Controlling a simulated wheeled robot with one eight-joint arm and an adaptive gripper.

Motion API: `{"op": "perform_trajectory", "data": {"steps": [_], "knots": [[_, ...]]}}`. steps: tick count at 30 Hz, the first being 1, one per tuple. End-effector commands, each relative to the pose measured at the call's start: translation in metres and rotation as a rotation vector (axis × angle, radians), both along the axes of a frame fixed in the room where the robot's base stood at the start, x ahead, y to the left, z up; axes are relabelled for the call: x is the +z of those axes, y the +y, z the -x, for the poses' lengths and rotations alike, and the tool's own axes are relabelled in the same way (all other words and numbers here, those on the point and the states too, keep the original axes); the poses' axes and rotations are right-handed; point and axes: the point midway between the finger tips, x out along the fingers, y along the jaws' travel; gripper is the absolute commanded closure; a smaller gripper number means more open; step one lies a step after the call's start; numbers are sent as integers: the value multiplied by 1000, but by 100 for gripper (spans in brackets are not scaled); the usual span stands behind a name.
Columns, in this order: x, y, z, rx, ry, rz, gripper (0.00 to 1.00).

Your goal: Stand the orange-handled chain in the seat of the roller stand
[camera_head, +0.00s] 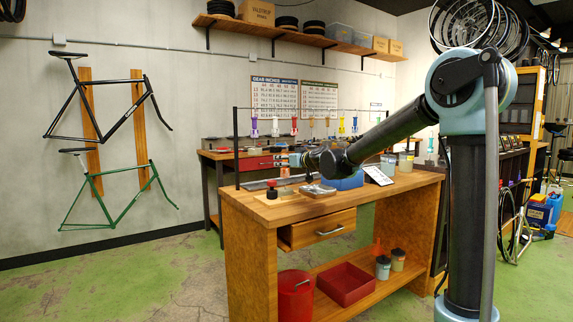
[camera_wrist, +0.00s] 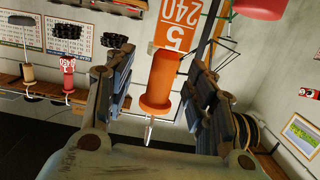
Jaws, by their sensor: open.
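In the wrist view an orange handle (camera_wrist: 158,85) with an orange and white numbered tag (camera_wrist: 178,28) sits between the two fingers of my gripper (camera_wrist: 158,62). The fingers are open, with a gap on each side of the handle. A thin pale metal piece shows at the handle's flanged end; I cannot make out the chain. In the head view my gripper (camera_head: 287,160) is above the back left of the wooden bench, small and partly lost against the clutter. I cannot pick out the roller stand with certainty.
Several coloured handles hang from a rail, including a purple one (camera_head: 253,127). The wooden bench (camera_head: 330,205) carries small items, a blue tray (camera_head: 346,183) and a white sign (camera_head: 378,175). In the wrist view a red handle (camera_wrist: 68,75) is at left and a red object (camera_wrist: 258,8) at top right.

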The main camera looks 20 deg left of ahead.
Motion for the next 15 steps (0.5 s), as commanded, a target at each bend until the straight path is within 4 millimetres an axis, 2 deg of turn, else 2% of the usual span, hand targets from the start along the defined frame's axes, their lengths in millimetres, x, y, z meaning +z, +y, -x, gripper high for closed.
{"op": "perform_trajectory", "data": {"steps": [5, 15], "knots": [[2, -12, 9, -1, 1, -1, 50], [9, -50, 42, 0, 1, -1, 50]]}}
